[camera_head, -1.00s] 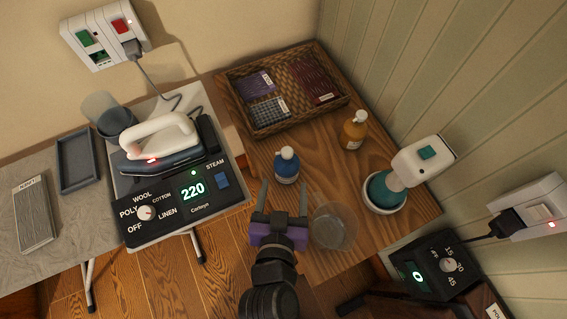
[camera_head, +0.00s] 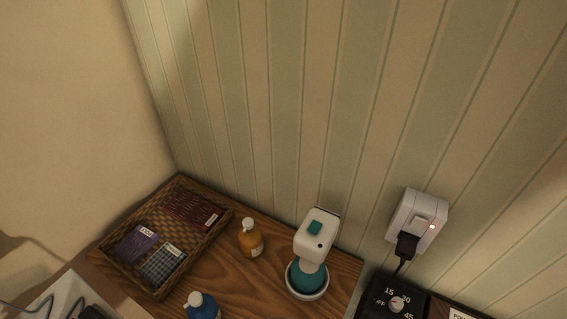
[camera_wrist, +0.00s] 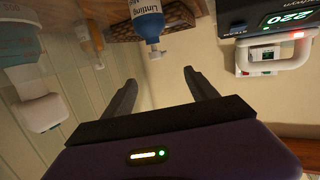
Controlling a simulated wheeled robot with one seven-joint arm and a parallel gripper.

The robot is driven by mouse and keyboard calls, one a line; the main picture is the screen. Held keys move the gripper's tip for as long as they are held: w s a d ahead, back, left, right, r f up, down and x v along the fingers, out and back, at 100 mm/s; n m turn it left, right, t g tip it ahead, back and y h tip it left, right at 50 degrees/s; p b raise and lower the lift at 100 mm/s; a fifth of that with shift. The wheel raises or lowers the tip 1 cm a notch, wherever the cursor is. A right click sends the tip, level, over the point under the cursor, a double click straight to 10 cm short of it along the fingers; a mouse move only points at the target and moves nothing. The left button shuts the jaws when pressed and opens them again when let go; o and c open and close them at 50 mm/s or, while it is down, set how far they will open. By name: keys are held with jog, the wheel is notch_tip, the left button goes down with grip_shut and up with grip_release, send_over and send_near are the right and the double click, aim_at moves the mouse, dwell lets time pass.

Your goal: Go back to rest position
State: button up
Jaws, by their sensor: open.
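My gripper (camera_wrist: 158,92) shows in the wrist view with its two dark fingers spread apart and nothing between them. It is out of the head view. The wrist picture is upside down. A blue bottle (camera_wrist: 147,18) with a white nozzle hangs into that view beyond the fingers, apart from them; the blue bottle also shows at the bottom of the head view (camera_head: 203,306). An orange bottle (camera_head: 250,238) stands on the wooden table (camera_head: 250,285).
A wicker tray (camera_head: 184,288) with several packets sits at the table's left. A wall socket (camera_head: 417,220) holds a plug above a black timer box (camera_head: 390,301). The iron's display (camera_wrist: 289,17) glows in the wrist view.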

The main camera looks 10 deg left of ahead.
jog(key=d, duration=0.4)
jog(key=d+r+m+t+h, duration=0.1)
jog(key=d, duration=0.3)
jog(key=s+d+r+t, duration=0.1)
jog(key=d, duration=0.2)
jog(key=shift+d+r+m+h, duration=0.1)
jog(key=shift+d+m+h, duration=0.2)
jog(key=shift+d+m, duration=0.1)
jog(key=s+d+r+m+h, duration=0.1)
jog(key=s+d+m+h, duration=0.1)
jog(key=d, duration=0.5)
jog(key=s+d+m+h, duration=0.3)
jog(key=s+d+h, duration=0.1)
jog(key=d, duration=0.3)
jog(key=s+d+r+m+t+h, duration=0.1)
jog(key=s+d+m+h, duration=0.1)
jog(key=d, duration=0.5)
jog(key=s+h, duration=0.1)
jog(key=s, duration=0.1)
jog(key=shift+s+d+r+h, duration=0.3)
jog(key=shift+s+d, duration=0.05)
